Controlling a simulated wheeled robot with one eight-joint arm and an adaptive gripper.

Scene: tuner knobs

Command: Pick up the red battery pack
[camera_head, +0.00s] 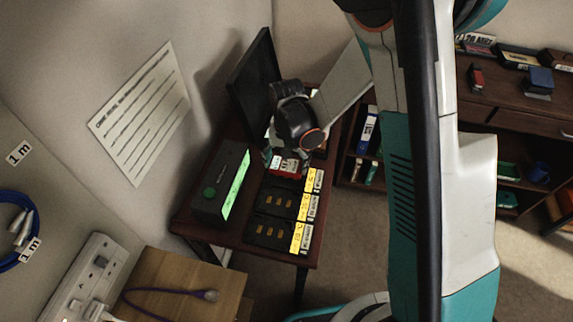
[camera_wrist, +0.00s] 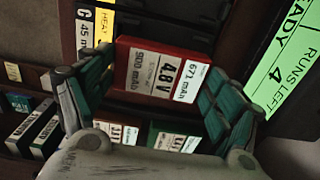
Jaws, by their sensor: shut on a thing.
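The red battery pack (camera_wrist: 162,70) has a white label reading 4.8V, 900 mAh and 671 mAh. In the wrist view it sits between the two fingers of my gripper (camera_wrist: 158,82), which is shut on it. In the head view the pack (camera_head: 290,166) shows just below my gripper (camera_head: 284,158), over the dark table behind the row of black charger slots. My gripper hides part of it there. I cannot tell whether the pack is clear of the surface beneath it.
Black charger bays (camera_head: 274,202) with yellow labels line the table (camera_head: 255,241). A box with a green lit display (camera_head: 236,185) stands left of them, and a dark monitor (camera_head: 253,85) behind.

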